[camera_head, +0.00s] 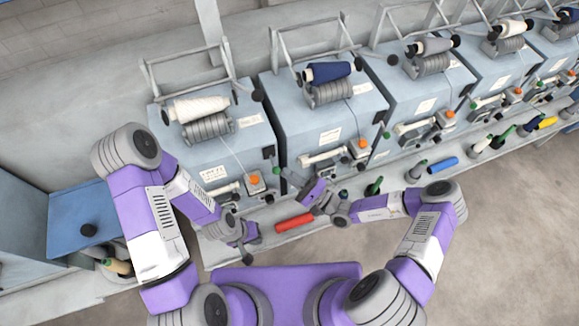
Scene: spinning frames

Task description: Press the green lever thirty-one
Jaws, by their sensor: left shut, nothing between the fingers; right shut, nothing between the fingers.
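A small green lever tip (278,170) shows at the lower right corner of the leftmost blue spinning unit (240,148). My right gripper (290,178) is shut and empty, with its fingertips close beside this green tip; I cannot tell whether they touch. Another green lever tip (386,134) shows at the second unit, and one more (473,104) at the third. The number labels are too small to read, so I cannot tell which lever is thirty-one. My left gripper (250,240) is shut and empty, lower, in front of the leftmost unit.
A red bobbin (294,222) lies on the grey front ledge beneath my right gripper. Orange knobs (254,180) mark the unit fronts. Open floor (500,240) lies at the right.

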